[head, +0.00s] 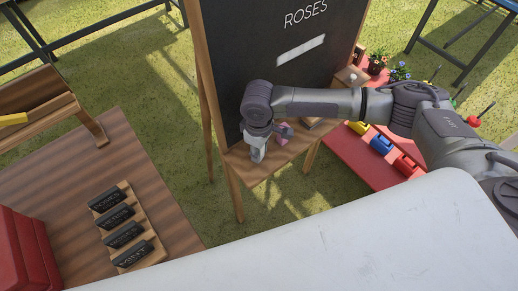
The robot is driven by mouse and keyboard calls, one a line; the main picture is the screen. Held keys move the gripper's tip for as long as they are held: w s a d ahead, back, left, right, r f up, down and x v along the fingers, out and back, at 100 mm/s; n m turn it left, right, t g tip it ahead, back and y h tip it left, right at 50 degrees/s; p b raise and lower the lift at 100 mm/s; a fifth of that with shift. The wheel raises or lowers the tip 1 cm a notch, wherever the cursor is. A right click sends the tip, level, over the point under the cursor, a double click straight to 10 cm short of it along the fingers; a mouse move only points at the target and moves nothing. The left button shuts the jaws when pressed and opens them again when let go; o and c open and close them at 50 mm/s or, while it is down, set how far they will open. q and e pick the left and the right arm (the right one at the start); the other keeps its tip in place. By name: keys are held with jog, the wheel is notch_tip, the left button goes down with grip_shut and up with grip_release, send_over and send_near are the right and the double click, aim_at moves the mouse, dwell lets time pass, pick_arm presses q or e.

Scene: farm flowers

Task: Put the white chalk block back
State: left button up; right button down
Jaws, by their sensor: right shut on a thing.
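The black chalkboard (265,72) stands on a wooden easel with a wooden ledge (262,177) along its front. My right gripper (257,152) points down over the left part of this ledge. It is shut on a small pale block, most likely the white chalk block (257,155), which is at or just above the ledge; I cannot tell if it touches. The fingers partly hide it. A pink block (284,139) is on the ledge just right of the gripper. My left gripper is out of view.
The board reads "ROSES" above a white bar (300,49). A brown-and-dark item (313,124) lies further right on the ledge. A red table (366,168) with coloured items stands at right. A wooden table (145,180) at left holds a rack of black name signs (150,245).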

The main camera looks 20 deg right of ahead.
jog(key=c, duration=0.9)
grip_release()
notch_tip(320, 180, up, 12)
jog(key=shift+r+b, duration=0.1)
jog(key=shift+b, duration=0.2)
